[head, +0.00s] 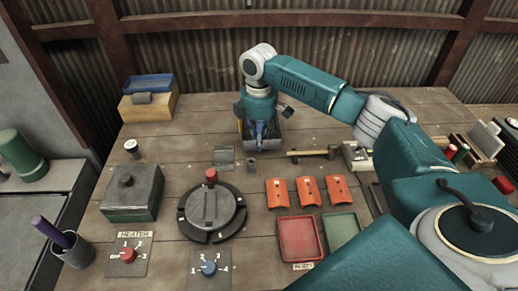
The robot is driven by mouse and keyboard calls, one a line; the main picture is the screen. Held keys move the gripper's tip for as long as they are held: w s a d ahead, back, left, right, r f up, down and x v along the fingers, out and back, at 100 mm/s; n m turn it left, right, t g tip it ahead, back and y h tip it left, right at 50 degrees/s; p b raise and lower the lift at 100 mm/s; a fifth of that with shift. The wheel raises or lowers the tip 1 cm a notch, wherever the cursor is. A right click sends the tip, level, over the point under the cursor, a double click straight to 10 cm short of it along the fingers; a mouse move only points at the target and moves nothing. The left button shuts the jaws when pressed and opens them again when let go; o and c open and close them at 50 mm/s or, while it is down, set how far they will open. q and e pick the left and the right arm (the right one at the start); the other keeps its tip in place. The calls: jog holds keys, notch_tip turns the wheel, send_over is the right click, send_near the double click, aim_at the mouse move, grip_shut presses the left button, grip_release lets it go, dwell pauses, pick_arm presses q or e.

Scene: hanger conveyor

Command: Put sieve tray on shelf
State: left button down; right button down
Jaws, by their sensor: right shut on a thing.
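My right gripper (259,133) points down at the back middle of the table in the head view, over a dark grey, open tray-like box (284,138), which may be the sieve tray. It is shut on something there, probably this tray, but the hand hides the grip. A blue upright part shows between the fingers; I cannot tell whether it belongs to the gripper or the held thing. Whether the tray touches the table is unclear. My left gripper is out of view. I cannot clearly make out a shelf.
A blue tray (148,83) sits on a wooden box (146,107) at the back left. In front are a dark box (131,195), a round lidded fixture (211,210), several orange pieces (308,190), a red tray (300,240) and a hammer (312,153). A corrugated wall stands behind.

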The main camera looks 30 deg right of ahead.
jog(key=shift+f+p, duration=0.4)
jog(key=shift+f, duration=1.7)
jog(key=c, duration=1.9)
grip_release()
jog(key=shift+f, duration=0.1)
